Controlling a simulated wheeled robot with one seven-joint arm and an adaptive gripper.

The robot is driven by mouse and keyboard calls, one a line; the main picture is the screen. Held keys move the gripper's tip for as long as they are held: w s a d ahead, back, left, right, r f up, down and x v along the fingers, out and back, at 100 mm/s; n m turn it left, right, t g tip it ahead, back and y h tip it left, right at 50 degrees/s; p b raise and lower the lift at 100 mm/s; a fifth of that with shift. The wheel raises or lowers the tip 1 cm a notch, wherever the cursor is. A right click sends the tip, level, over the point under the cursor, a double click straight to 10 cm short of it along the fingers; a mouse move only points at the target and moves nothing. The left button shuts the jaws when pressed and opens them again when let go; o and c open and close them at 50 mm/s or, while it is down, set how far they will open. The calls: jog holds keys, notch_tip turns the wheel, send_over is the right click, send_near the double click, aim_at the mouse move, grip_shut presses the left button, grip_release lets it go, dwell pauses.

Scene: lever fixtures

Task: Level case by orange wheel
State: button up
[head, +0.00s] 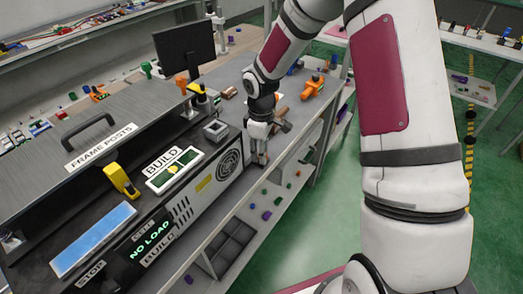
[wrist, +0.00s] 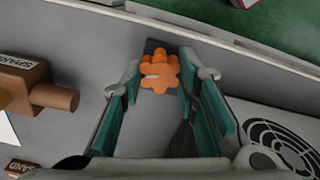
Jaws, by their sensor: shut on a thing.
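The orange wheel (wrist: 159,72), lobed like a knob, sits between my fingers in the wrist view, against a dark strip. My gripper (wrist: 166,78) is shut on it, with one green-padded finger on each side. In the head view my gripper (head: 260,158) points down at the far right end of the case (head: 203,190), and the wheel is hidden there. The case has a light front with a round fan grille, which also shows in the wrist view (wrist: 285,143). I cannot tell from these views whether the case is level.
On the case side are a BUILD panel (head: 174,169), a NO LOAD display (head: 150,241), a yellow handle (head: 122,180) and a blue pad (head: 92,240). A monitor (head: 185,47) stands behind. An orange tool (head: 312,88) lies beyond my gripper. A brown block (wrist: 25,82) is left of my fingers.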

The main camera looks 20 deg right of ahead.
jog(key=n, duration=0.4)
jog(key=shift+n, duration=0.3)
dwell(0.3)
jog(key=o, duration=1.2)
jog(key=shift+c, duration=0.2)
jog(key=shift+r, duration=0.1)
notch_tip(320, 180, up, 12)
